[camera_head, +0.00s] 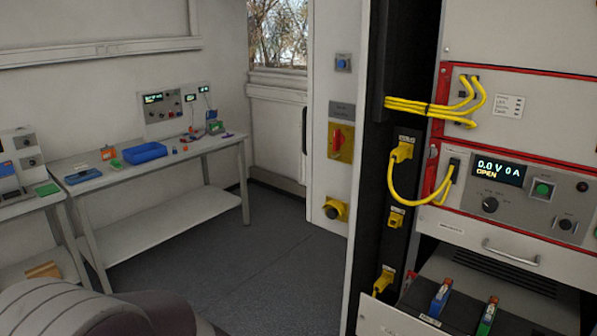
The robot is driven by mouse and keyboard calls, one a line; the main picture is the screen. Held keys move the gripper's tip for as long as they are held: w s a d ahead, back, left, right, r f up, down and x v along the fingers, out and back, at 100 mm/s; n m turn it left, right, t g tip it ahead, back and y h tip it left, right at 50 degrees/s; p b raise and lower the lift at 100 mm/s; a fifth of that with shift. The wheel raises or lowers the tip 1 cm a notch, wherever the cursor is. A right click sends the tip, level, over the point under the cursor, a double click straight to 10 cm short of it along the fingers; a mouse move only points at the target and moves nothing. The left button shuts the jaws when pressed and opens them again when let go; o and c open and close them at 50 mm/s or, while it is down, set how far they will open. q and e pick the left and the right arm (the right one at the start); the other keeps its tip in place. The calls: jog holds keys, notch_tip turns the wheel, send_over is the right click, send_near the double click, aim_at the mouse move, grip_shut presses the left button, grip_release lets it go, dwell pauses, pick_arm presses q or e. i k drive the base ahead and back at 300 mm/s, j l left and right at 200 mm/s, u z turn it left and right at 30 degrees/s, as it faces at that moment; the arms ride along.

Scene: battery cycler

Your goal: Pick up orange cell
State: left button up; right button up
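A small orange block (108,153), which may be the orange cell, stands on the far workbench (190,157) at the left, towards the wall. It is too small to make out in detail. A blue cell (440,298) and a green cell (487,316) sit in the open drawer (400,318) of the rack at the lower right. Neither of my grippers is in view, and nothing shows what they hold.
A blue tray (145,153) and several small items lie on the workbench. A second bench (30,203) stands at the left edge. The rack (520,235) with yellow cables fills the right; its display reads 0.0 V 0 A OPEN. The middle floor (230,270) is clear.

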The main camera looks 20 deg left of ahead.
aim_at(106, 155)
jog(key=i+j+u, duration=0.9)
jog(key=i+u, duration=0.5)
jog(key=i, duration=3)
jog(key=i+z, duration=0.15)
jog(key=i, duration=0.35)
jog(key=i+j+z, duration=0.15)
jog(key=i, duration=0.35)
jog(key=i+j+z, duration=0.15)
jog(key=i, duration=0.3)
jog(key=i+j+z, duration=0.1)
jog(key=i, duration=0.4)
jog(key=j, duration=0.1)
